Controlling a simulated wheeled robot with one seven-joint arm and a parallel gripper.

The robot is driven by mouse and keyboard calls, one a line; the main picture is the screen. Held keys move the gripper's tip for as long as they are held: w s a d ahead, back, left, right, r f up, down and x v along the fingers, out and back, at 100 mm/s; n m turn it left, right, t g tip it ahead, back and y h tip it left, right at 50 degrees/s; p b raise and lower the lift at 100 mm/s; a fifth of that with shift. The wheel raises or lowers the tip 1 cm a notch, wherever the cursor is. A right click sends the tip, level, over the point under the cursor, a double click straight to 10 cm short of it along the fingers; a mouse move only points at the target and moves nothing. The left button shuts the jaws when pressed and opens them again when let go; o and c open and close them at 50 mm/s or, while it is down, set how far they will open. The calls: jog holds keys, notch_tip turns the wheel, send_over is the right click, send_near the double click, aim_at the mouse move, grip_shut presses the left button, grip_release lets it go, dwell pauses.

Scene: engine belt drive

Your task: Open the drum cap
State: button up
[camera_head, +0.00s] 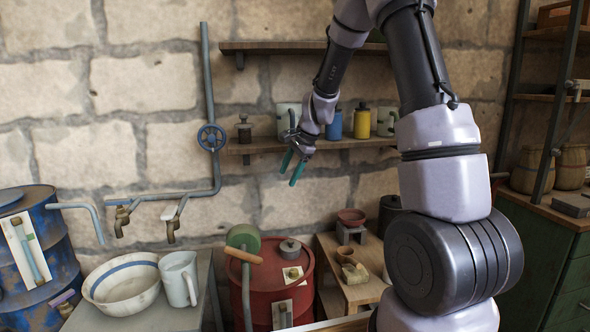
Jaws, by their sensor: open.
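A red drum (263,302) stands at the bottom centre, on the floor against the stone wall. On its lid is a small grey, knob-like piece (290,247) that looks like the drum cap. A pale label and a small brass-coloured piece show on the drum's front. A blue drum (62,270) stands at the far left, with a dark round top (10,198). I cannot tell for sure which drum the task means. My gripper (291,171) has its green-tipped fingers apart and empty. In the picture it is above the red drum, well clear of the lid.
A green disc (243,238) with a wooden handle stands at the drum's left. Left are a basin (122,290), a jug (180,279) and taps. A shelf (330,144) with containers is behind my gripper.

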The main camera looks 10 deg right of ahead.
jog(key=shift+s+a+r+m, duration=0.15)
jog(key=shift+s+r+m, duration=0.05)
jog(key=shift+r+m, duration=0.45)
jog(key=shift+f, duration=0.1)
